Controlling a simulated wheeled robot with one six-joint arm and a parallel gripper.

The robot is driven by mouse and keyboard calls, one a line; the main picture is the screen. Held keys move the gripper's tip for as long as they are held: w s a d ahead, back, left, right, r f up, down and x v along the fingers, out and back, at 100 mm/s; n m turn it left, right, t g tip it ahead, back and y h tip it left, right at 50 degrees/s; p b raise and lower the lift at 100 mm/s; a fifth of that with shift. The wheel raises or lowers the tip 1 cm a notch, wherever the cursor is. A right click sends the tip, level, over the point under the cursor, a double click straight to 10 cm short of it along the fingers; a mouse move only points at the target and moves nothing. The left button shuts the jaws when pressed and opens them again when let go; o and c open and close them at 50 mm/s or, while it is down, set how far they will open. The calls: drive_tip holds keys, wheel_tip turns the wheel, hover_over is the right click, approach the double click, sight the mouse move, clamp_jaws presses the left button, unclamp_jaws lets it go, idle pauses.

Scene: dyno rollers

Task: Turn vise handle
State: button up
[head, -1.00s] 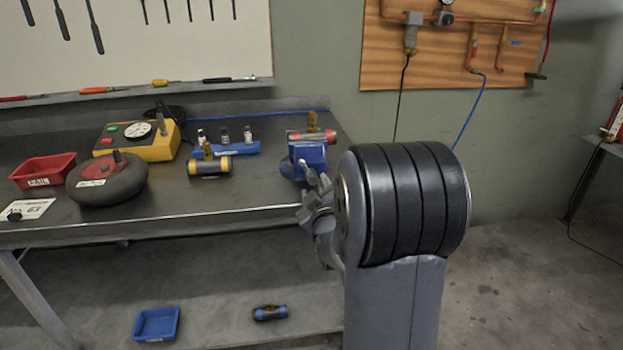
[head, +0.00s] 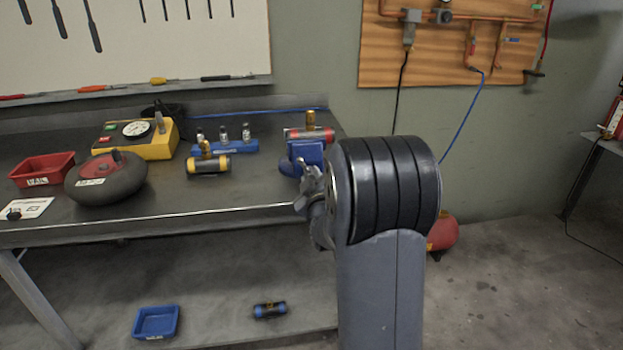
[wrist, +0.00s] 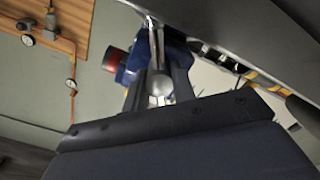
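The blue vise (head: 307,154) stands at the right end of the bench, with a red cylinder (head: 318,133) in its jaws and a brass fitting on top. My gripper (head: 306,185) is in front of the vise, partly hidden by my arm. In the wrist view, the blue vise (wrist: 146,47) is just beyond my fingers. The metal vise handle (wrist: 155,50) runs down from it to a round end (wrist: 160,88). My gripper (wrist: 160,80) has one dark finger on each side of this end. I cannot tell whether they press on it.
On the bench stand another cylinder with yellow bands (head: 208,164), a blue holder (head: 225,147) with small bottles, a yellow gauge box (head: 150,140), a dark round weight (head: 106,180) and a red bin (head: 42,170). A red object (head: 443,232) shows behind my arm on the floor.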

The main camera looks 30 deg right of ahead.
drive_tip(key=c, duration=0.4)
drive_tip(key=shift+f+m+b, duration=0.1)
drive_tip(key=shift+m+b, duration=0.2)
drive_tip(key=shift+b, duration=0.25)
